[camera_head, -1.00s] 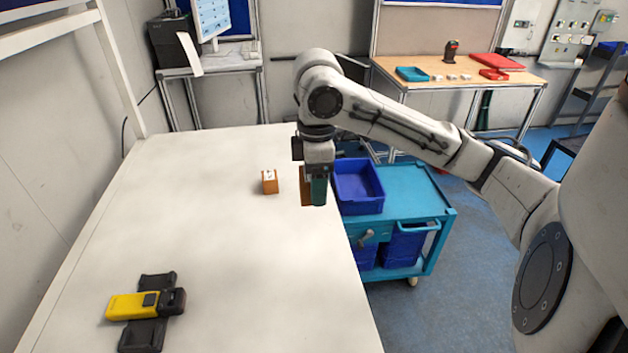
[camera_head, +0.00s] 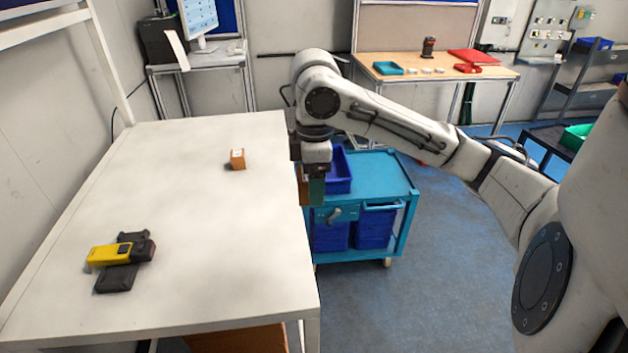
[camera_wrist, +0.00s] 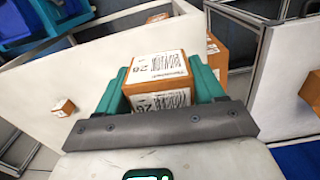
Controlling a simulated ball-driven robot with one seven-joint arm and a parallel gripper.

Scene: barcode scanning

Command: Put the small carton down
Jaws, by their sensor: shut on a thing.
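The small carton (camera_wrist: 157,75) is brown with a white printed label, and it sits between the green fingers of my gripper (camera_wrist: 160,88) in the wrist view. In the head view my gripper (camera_head: 312,190) points down at the right edge of the white table (camera_head: 200,210). It is shut on the carton, of which only a brown strip (camera_head: 303,186) shows beside the green finger. I cannot tell the height of the carton over the table edge. Another small brown box (camera_head: 237,159) stands on the table, left of my gripper and apart from it.
A yellow and black scanner (camera_head: 115,254) lies on a dark stand (camera_head: 120,278) at the table's near left. A blue cart (camera_head: 380,175) with a blue bin (camera_head: 341,180) stands right of the table. The table's middle is clear. A brown box (camera_head: 240,340) sits below the table.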

